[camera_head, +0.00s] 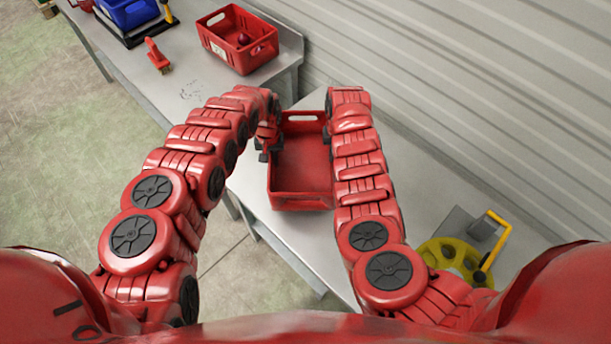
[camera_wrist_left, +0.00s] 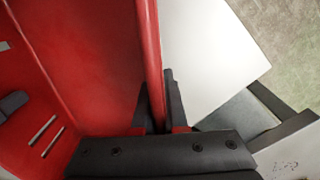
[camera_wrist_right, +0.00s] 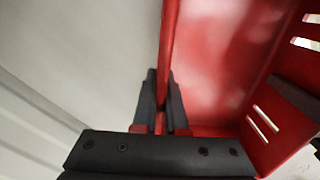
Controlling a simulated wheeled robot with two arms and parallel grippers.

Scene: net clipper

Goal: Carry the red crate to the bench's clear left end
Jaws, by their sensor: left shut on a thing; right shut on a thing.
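The red crate (camera_head: 300,195) is between my two arms over the near bench (camera_head: 425,200); it looks empty. I cannot tell whether its base touches the bench. My left gripper (camera_head: 270,147) is at its left wall; in the left wrist view its fingers (camera_wrist_left: 158,112) are shut on the crate's wall. My right gripper's fingers (camera_wrist_right: 163,108) are shut on the opposite wall in the right wrist view; in the head view my right arm hides them.
A second red crate (camera_head: 222,48) with a dark red round thing (camera_head: 243,39) stands on the farther bench (camera_head: 200,92). A red tool (camera_head: 157,56) and a blue crate (camera_head: 128,12) are also there. A yellow reel (camera_head: 433,250) lies at lower right. A corrugated wall (camera_head: 480,90) runs along the right.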

